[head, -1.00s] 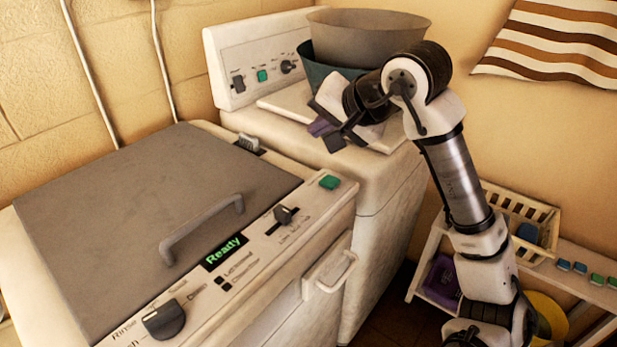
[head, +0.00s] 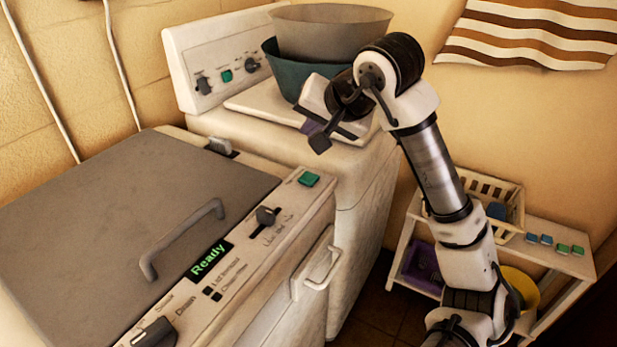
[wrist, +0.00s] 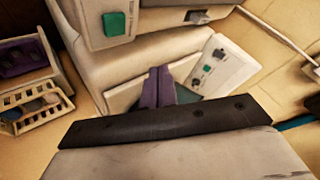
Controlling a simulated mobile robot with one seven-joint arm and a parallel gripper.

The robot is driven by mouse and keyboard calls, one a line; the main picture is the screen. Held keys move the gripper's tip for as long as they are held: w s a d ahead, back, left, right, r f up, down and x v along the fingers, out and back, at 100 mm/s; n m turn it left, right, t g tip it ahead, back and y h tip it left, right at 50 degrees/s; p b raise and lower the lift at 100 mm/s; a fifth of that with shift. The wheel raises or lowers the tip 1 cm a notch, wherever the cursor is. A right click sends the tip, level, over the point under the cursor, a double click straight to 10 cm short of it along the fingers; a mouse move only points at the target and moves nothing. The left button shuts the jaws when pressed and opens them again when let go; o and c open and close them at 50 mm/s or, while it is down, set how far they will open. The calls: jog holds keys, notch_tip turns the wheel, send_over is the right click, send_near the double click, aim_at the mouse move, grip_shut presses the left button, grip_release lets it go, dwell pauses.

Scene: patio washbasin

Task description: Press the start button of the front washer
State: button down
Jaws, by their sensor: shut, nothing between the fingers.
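The front washer (head: 120,190) is the nearer machine, with a grey closed lid and a lit green "Ready" display (head: 208,261). A green square button (head: 309,179) sits at the far right end of its control panel. The button also shows in the wrist view (wrist: 114,23), at the upper left. My gripper (head: 313,127) is shut and empty, with purple fingers. It is above and beyond the green button, apart from it, over the rear machine's front edge. The fingers also show in the wrist view (wrist: 158,88).
The rear machine (head: 365,190) has its own green button (head: 226,76) and carries a teal basin (head: 284,72) and a grey basin (head: 330,30). At right, a white shelf (head: 560,262) holds a crate (head: 490,190). The front washer's handle (head: 323,268) sticks out.

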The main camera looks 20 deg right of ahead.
jog(key=b, duration=0.3)
send_over(312, 180)
notch_tip(312, 180, down, 7)
jog(key=shift+r, duration=0.2)
jog(key=shift+f+b, duration=0.65)
jog(key=shift+b, duration=0.05)
jog(key=shift+f+b, duration=0.2)
jog(key=shift+b, duration=0.1)
dwell(1.0)
jog(key=shift+f+b, duration=0.25)
jog(key=shift+b, duration=0.3)
jog(key=shift+f+b, duration=0.45)
jog(key=shift+b, duration=0.25)
dwell(0.6)
jog(key=shift+r, duration=0.15)
dwell(0.6)
jog(key=shift+r, duration=0.8)
jog(key=shift+r+p, duration=1.35)
jog(key=shift+r, duration=1.15)
